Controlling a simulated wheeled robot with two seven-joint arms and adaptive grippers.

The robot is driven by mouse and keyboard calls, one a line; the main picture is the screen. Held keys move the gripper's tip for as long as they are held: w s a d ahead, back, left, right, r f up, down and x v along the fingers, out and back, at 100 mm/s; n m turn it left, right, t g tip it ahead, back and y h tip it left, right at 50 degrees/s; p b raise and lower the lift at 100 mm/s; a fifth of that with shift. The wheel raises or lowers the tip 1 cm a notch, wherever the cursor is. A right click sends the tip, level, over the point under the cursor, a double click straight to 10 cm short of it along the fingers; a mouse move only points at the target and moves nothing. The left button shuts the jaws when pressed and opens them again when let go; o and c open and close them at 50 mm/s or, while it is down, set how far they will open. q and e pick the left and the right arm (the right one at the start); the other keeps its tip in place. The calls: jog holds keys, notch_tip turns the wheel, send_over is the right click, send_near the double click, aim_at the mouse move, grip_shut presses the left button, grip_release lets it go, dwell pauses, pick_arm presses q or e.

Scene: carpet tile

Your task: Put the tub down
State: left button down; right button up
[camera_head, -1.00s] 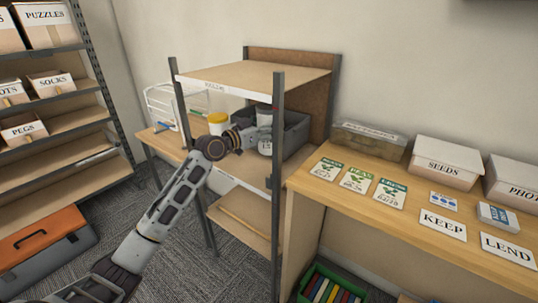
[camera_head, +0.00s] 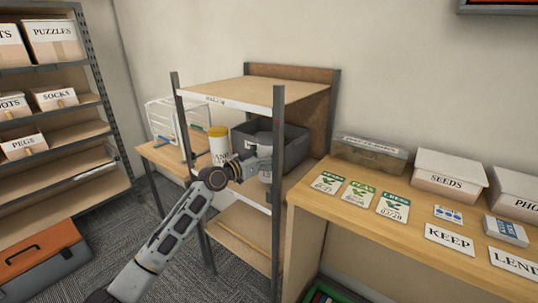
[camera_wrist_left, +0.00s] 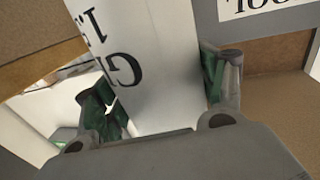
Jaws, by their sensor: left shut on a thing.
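A white tub (camera_wrist_left: 160,60) with dark lettering fills the middle of the left wrist view, between the two fingers of my left gripper (camera_wrist_left: 162,88). The gripper is shut on its side. In the head view my left gripper (camera_head: 256,163) is inside the shelf unit, at the middle shelf. The tub (camera_head: 265,176) there is partly hidden by the gripper and the front post. It is in front of a dark grey bin (camera_head: 295,140). I cannot tell whether its base touches the shelf. My right gripper is not in view.
A white tub with a yellow lid (camera_head: 218,146) stands left of my gripper. The unit's metal post (camera_head: 277,150) and top board (camera_head: 250,92) are close to my arm. A wooden counter (camera_head: 330,205) with cards and boxes is at right.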

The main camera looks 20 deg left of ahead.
pick_arm(q)
jog(key=shift+r, duration=0.25)
jog(key=shift+f+b, duration=0.35)
jog(key=shift+f, duration=1.45)
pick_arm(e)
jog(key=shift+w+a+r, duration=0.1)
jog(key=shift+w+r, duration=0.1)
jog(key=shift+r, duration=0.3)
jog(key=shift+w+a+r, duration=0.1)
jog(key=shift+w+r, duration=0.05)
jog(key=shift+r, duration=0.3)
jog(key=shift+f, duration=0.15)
